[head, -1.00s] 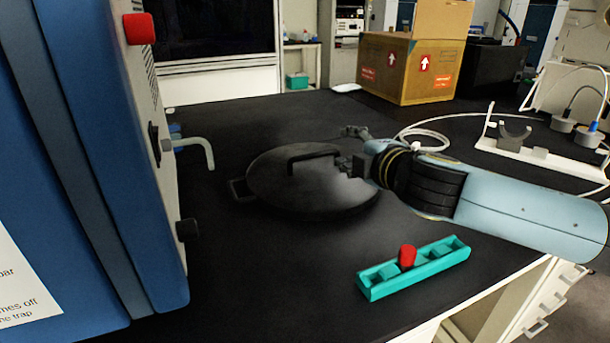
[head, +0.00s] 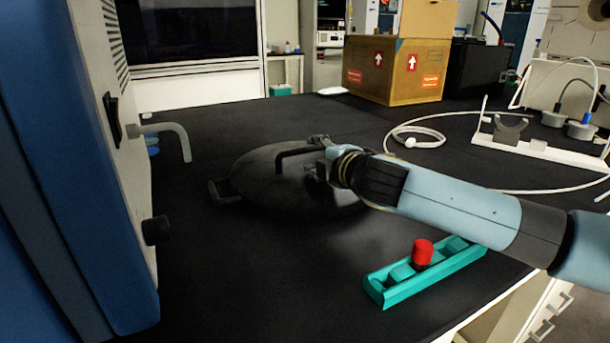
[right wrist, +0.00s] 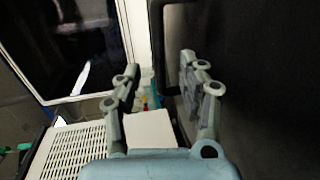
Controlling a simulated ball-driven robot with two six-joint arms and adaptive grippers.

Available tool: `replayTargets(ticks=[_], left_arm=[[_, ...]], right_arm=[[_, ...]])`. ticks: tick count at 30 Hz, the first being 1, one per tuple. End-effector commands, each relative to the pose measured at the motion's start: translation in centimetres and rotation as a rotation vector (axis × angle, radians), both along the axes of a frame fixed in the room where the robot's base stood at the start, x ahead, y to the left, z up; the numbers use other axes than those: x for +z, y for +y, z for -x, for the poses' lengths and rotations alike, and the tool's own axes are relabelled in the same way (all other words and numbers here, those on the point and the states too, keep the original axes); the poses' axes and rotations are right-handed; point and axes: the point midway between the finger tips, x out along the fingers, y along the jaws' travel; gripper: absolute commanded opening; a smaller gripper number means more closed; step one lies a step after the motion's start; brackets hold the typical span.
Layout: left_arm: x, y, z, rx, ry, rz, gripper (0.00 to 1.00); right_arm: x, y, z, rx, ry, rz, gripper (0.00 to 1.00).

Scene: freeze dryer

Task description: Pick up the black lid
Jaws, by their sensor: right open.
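The round black lid (head: 258,183) lies on the black bench, with its raised bar handle (head: 298,152) on top. A dark side handle (head: 216,191) sticks out at its left edge. My right gripper (head: 318,160) is at the right end of the bar handle, over the lid; the wrist hides the lid's right part. I cannot tell from the head view whether the fingers touch the handle. In the right wrist view the fingers (right wrist: 160,88) stand apart, with a dark surface filling the right side. My left gripper is not in view.
A teal rack (head: 400,290) with a red cap (head: 422,252) stands near the bench's front edge, below my right arm. A blue and grey machine (head: 90,190) with a bent pipe stands at the left. A cardboard box (head: 400,70) and a white cable (head: 420,132) are behind.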

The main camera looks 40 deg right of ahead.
Motion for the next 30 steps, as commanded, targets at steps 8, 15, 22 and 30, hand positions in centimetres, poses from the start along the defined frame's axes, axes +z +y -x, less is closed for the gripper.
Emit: replayTargets(ticks=[8, 15, 22, 30], left_arm=[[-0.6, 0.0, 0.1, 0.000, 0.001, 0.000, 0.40], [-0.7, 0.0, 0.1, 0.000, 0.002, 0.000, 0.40], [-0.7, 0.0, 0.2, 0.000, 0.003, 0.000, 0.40], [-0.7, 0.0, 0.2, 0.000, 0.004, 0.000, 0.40]], right_arm=[[-0.9, -1.2, -3.9, -0.002, -0.001, -0.003, 0.41], [-1.0, -1.4, -4.5, 0.000, 0.001, 0.000, 0.41], [-0.9, -1.4, -4.5, 0.000, 0.001, 0.000, 0.20], [-1.0, -1.4, -4.5, 0.000, 0.001, 0.000, 0.00]])
